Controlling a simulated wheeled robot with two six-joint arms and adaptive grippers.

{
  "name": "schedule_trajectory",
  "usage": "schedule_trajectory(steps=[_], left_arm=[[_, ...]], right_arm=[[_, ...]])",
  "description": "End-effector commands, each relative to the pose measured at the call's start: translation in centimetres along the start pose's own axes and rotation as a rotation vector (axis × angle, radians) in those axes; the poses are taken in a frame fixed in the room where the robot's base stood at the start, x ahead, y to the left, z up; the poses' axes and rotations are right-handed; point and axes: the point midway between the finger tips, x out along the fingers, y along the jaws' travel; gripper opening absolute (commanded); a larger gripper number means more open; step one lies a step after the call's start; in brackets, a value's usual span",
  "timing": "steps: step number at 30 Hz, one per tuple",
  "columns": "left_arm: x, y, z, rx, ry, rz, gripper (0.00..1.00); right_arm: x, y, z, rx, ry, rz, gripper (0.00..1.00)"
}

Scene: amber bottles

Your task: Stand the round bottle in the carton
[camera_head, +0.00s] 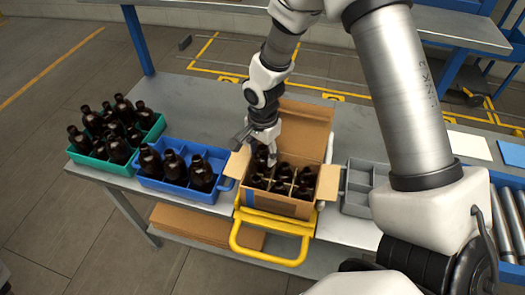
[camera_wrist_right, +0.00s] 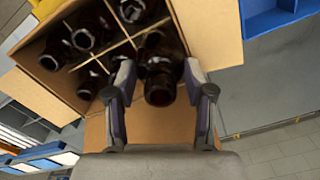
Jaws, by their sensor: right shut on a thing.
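The open cardboard carton (camera_head: 284,205) stands on the grey table, with several dark brown bottles (camera_head: 283,172) upright in its divided cells. My right gripper (camera_head: 260,146) reaches down at the carton's back left corner. It is shut on a dark round bottle (camera_wrist_right: 160,88), which shows between its two fingers (camera_wrist_right: 161,95) in the right wrist view. The held bottle is over or inside a corner cell of the carton; its base is hidden, so I cannot tell whether it touches the bottom. My left gripper is not in view.
A blue crate (camera_head: 213,192) with several bottles stands left of the carton, and a green crate (camera_head: 87,159) with more bottles beyond it. A grey divided tray (camera_head: 355,209) sits to the right. The carton's raised flap (camera_head: 305,125) stands behind. A yellow handle frame (camera_head: 268,258) is in front.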

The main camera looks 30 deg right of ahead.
Motion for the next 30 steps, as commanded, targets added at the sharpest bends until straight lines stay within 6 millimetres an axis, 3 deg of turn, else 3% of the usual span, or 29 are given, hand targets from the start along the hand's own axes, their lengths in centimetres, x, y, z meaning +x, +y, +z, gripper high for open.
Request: schedule_trajectory(steps=[11, 12, 14, 24, 30], left_arm=[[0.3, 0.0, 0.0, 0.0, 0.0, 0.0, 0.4], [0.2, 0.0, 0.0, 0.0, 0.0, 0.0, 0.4], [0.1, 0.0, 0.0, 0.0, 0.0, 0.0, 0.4], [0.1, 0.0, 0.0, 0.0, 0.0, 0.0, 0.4], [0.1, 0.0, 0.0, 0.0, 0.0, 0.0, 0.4]], right_arm=[[0.3, 0.0, 0.0, 0.0, 0.0, 0.0, 0.15], [0.2, 0.0, 0.0, 0.0, 0.0, 0.0, 0.63], [0.2, 0.0, 0.0, 0.0, 0.0, 0.0, 0.82], [0.0, 0.0, 0.0, 0.0, 0.0, -0.001, 0.82], [-3.1, -0.1, 0.0, 0.001, 0.002, -0.005, 0.82]])
